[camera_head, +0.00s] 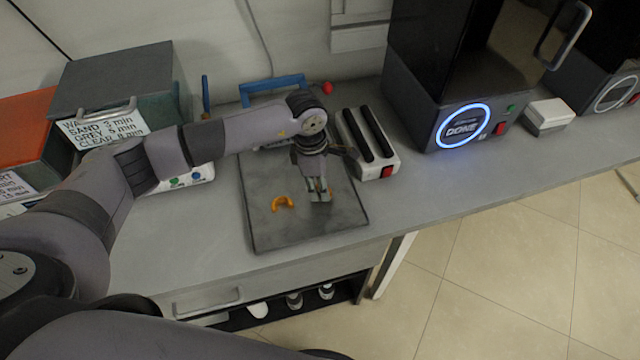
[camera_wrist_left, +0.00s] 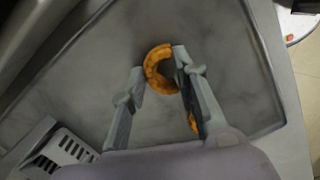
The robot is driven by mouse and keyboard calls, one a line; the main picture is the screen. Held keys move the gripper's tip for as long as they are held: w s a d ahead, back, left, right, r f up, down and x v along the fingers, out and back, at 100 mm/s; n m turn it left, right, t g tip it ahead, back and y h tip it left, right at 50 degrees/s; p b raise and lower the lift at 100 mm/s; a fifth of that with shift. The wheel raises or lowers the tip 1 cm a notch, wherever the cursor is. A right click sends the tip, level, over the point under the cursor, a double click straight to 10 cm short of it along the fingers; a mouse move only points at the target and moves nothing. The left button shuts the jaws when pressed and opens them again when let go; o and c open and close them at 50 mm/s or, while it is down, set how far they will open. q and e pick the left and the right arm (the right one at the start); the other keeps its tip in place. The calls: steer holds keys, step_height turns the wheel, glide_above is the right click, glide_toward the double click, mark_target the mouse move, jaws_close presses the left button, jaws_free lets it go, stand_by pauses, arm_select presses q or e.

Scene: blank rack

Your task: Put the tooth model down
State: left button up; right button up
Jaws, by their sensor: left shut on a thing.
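An orange arch-shaped tooth model (camera_head: 283,204) shows on the dark grey mat (camera_head: 268,232), just left of my left gripper (camera_head: 319,196). My left gripper points down low over the mat, its fingers close together. In the left wrist view an orange arch (camera_wrist_left: 156,70) shows at the fingertips of my left gripper (camera_wrist_left: 159,63). A small orange sliver (camera_wrist_left: 193,122) shows beside the right finger, mostly hidden. My left gripper is shut on a tooth model, though the head view shows little of what is between the fingers. My right gripper is not in view.
A white device with two black bars (camera_head: 368,142) stands right of the mat. A curing machine with a lit blue ring (camera_head: 463,126) stands farther right. Labelled boxes (camera_head: 110,100) stand at the left.

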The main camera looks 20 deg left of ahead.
arm_select(q)
steer(key=shift+f, duration=0.45)
steer(key=shift+f, duration=0.1)
steer(key=shift+f, duration=0.15)
steer(key=o, duration=0.9)
